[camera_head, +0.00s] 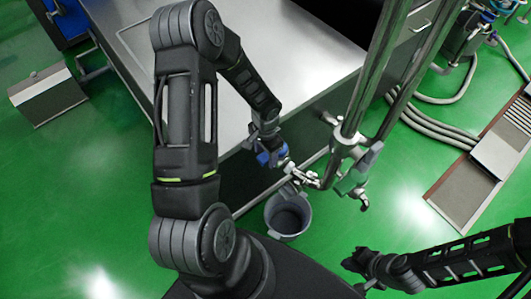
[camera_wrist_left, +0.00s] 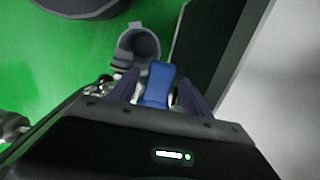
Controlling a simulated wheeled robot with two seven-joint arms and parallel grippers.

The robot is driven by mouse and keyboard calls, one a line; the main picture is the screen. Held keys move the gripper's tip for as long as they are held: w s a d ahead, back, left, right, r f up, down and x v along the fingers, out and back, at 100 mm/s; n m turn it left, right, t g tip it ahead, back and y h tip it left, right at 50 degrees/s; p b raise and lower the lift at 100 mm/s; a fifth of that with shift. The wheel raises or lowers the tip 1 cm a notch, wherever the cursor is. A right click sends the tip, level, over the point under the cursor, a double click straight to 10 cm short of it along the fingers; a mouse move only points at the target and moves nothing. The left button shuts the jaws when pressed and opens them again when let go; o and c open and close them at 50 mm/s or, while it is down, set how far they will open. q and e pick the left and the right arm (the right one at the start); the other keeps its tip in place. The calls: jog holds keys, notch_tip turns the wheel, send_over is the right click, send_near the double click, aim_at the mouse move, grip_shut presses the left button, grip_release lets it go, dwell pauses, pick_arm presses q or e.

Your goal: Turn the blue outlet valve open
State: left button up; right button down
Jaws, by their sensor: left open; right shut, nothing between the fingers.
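The blue outlet valve handle (camera_wrist_left: 157,84) shows in the left wrist view as a flat blue lever between the two dark fingers of my left gripper (camera_wrist_left: 155,92). The fingers are open, one on each side of it; I cannot tell whether they touch it. In the head view my left gripper (camera_head: 272,154) is at the steel outlet fitting (camera_head: 303,176) low on the pipework. Blue patches show there, but the arm and fingers partly hide the handle. My right gripper (camera_head: 371,270) is shut and empty at the lower right, well away from the valve.
A grey bucket (camera_head: 288,214) stands on the green floor below the outlet; it also shows in the left wrist view (camera_wrist_left: 138,44). Steel pipes (camera_head: 362,90) rise just right of the valve. A steel-topped table (camera_head: 290,60) stands behind.

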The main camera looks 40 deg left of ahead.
pick_arm(q)
grip_shut()
dwell(0.6)
dwell(0.8)
